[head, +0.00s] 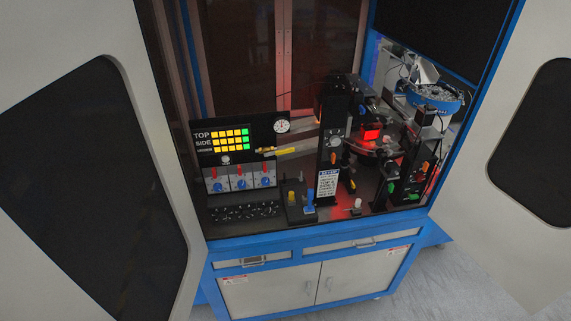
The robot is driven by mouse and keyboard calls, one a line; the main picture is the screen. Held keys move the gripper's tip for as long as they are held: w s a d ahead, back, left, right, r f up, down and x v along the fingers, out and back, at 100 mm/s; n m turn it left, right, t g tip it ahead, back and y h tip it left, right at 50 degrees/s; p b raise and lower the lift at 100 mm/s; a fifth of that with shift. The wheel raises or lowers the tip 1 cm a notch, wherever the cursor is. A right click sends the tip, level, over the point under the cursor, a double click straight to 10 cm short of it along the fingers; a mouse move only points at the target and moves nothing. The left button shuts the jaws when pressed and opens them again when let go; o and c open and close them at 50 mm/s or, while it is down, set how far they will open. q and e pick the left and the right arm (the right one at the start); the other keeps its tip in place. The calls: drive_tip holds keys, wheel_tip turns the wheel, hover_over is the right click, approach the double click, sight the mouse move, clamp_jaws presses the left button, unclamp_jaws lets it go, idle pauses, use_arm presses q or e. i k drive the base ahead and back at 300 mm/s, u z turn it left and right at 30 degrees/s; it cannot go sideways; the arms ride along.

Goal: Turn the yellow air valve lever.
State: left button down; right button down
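A yellow lever (285,151) lies roughly level inside the blue-framed machine. Neither of my grippers shows in the head view.
Black posts and a warning sign (328,184) stand right of the lever. Pale doors (50,60) flank the opening. A blue cabinet (310,285) stands below.

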sight(278, 152)
drive_tip(key=u, duration=0.1)
drive_tip(key=k, duration=0.45)
drive_tip(key=z, duration=1.1)
drive_tip(key=i, duration=1.65)
drive_tip(key=u, duration=0.1)
